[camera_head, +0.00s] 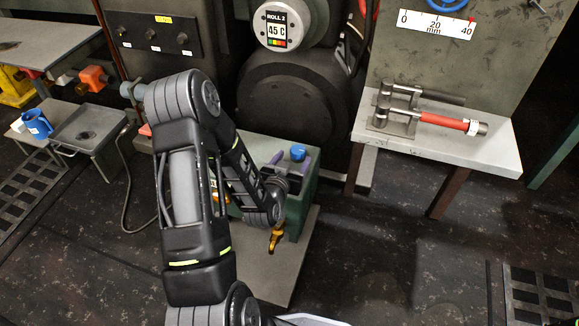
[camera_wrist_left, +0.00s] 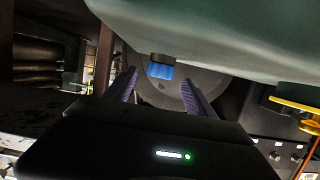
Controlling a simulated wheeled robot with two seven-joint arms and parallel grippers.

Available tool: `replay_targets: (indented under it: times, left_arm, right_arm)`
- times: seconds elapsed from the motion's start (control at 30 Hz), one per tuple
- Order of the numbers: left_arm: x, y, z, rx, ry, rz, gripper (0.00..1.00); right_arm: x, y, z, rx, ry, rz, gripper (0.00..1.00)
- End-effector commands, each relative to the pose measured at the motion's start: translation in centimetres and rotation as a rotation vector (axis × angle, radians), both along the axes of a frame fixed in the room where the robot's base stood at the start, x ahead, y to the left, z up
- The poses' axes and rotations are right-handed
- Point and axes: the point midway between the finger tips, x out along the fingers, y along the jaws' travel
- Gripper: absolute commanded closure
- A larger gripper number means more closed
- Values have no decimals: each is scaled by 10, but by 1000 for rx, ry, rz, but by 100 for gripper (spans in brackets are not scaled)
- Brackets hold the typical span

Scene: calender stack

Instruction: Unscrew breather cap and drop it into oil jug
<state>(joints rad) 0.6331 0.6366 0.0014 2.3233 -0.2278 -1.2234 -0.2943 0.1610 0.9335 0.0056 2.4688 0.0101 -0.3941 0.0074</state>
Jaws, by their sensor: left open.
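A blue breather cap (camera_head: 298,152) sits on top of the green gearbox housing (camera_head: 296,215) in the head view. In the left wrist view the blue cap (camera_wrist_left: 160,71) shows below the green housing (camera_wrist_left: 220,35), between and beyond the fingertips. My left gripper (camera_head: 290,161) is at the cap, its purple fingers open; the same open gripper (camera_wrist_left: 160,78) shows in the wrist view. I see no grip on the cap, and I cannot tell whether the fingers touch it. A blue jug (camera_head: 37,123) stands on a low grey stand at the far left. My right gripper is not in view.
A brass tap (camera_head: 275,238) is on the housing's front. A grey bench (camera_head: 385,140) at right carries a red-handled tool (camera_head: 445,121). A tray stand (camera_head: 88,130) is beside the jug. A dark roll (camera_head: 290,100) is behind the housing.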

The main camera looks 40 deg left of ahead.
Motion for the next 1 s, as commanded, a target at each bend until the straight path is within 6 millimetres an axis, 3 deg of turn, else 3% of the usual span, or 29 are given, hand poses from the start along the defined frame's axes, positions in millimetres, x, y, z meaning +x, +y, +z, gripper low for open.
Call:
replay_targets:
  times: [0.3, 0.63, 1.0]
  left_arm:
    - [34, 12, -12, 0, -1, 0, 36]
    - [37, 12, -12, 0, 1, 0, 37]
    - [37, 12, -12, 0, 0, -1, 67]
  right_arm:
    - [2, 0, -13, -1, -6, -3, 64]
    - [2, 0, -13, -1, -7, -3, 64]
    - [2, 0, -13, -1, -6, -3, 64]
